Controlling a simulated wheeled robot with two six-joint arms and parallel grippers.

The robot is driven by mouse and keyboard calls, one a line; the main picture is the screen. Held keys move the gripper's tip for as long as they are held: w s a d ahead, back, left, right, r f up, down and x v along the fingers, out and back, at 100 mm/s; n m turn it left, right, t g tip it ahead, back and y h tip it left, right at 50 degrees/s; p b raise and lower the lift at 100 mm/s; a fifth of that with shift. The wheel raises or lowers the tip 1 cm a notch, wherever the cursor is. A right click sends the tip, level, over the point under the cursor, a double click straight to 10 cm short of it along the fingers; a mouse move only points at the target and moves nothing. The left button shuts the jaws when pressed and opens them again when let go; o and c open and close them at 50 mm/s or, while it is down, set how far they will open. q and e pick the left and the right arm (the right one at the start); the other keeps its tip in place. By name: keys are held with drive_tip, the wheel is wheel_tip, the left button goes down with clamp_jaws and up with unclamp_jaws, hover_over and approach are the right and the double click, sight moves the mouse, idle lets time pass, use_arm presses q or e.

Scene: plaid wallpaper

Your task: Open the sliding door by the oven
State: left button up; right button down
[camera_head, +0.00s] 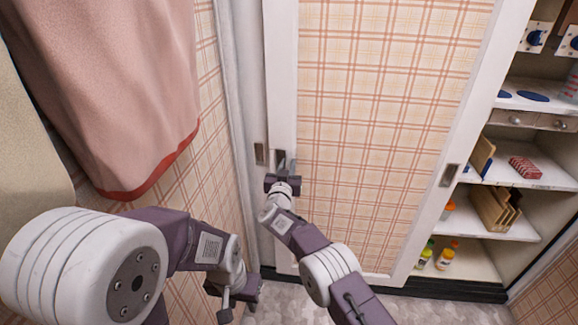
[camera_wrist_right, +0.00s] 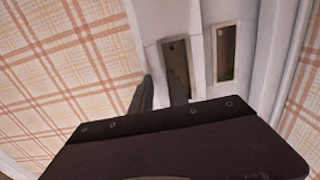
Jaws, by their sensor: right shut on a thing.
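The sliding door (camera_head: 385,120) has a plaid panel in a white frame. A recessed metal handle (camera_wrist_right: 176,62) is set in its left stile, and a second recessed handle (camera_head: 450,176) is on its right stile. My right gripper (camera_head: 284,168) is at the left handle and mostly covers it in the head view. In the right wrist view its fingers (camera_wrist_right: 160,92) reach the handle, one over the recess, and it is shut on it. My left gripper (camera_head: 232,296) hangs low at the left, away from the door; its finger opening is unclear. No oven is in view.
Another recessed handle (camera_head: 261,154) sits on the white panel left of the door. To the right, open shelves (camera_head: 525,175) hold bottles (camera_head: 445,258), a wooden rack (camera_head: 492,208) and a red item (camera_head: 525,167). A pink cloth (camera_head: 130,90) hangs at the upper left.

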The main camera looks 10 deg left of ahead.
drive_tip(key=c, duration=1.3)
unclamp_jaws()
drive_tip(key=shift+s, duration=0.1)
drive_tip(key=shift+s, duration=0.25)
drive_tip(key=s+b, duration=0.8)
drive_tip(key=shift+s+d+b, duration=0.15)
drive_tip(key=shift+b, duration=0.15)
